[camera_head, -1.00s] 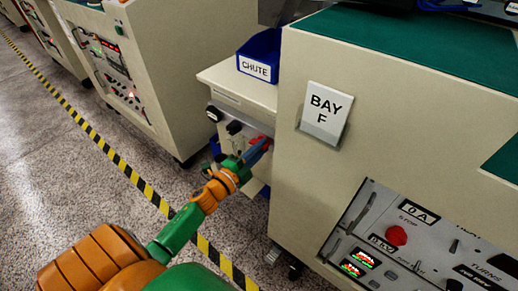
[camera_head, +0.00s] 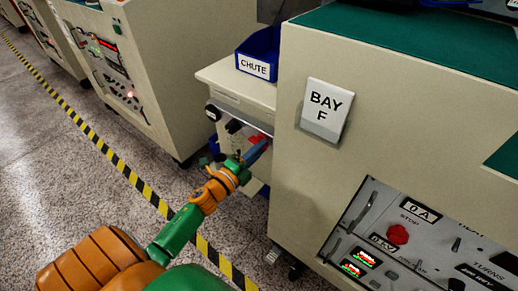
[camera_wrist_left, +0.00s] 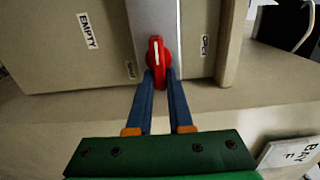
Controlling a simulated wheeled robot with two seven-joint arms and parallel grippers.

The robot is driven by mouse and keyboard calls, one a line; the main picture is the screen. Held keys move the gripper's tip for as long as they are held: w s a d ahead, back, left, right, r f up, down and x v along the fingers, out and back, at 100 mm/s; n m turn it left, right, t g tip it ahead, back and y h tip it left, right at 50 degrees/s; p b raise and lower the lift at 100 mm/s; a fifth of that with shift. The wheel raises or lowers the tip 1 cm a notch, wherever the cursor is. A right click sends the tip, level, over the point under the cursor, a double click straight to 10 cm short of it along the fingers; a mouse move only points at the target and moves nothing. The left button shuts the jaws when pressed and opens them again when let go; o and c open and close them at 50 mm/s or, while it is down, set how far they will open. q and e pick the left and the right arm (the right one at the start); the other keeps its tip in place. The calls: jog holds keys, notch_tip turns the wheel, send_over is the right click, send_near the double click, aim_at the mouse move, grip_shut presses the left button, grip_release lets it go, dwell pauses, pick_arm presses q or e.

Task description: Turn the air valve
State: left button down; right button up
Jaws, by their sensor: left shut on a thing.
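The air valve is a red handle with a white line (camera_wrist_left: 156,56) on a grey metal strip in the left wrist view. Its white line runs up and down there, between two small labels; the right one (camera_wrist_left: 205,45) seems to read OPEN. In the head view a bit of red (camera_head: 257,137) shows beside my fingers. My left gripper (camera_wrist_left: 160,80) has its two blue fingers on either side of the handle's lower end, shut on it. It also shows in the head view (camera_head: 259,147), reaching to the low cabinet's front. My right gripper is out of view.
A blue CHUTE bin (camera_head: 258,54) sits on the low cabinet. The large cabinet with the BAY F sign (camera_head: 325,110) stands close on the right. Another machine (camera_head: 180,70) stands left. A striped floor line (camera_head: 125,168) crosses the open floor.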

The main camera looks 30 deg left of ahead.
pick_arm(q)
jog(key=c, duration=0.8)
grip_release()
jog(key=shift+s, duration=0.1)
jog(key=s, duration=0.7)
jog(key=shift+a, duration=0.25)
jog(key=shift+f, duration=0.1)
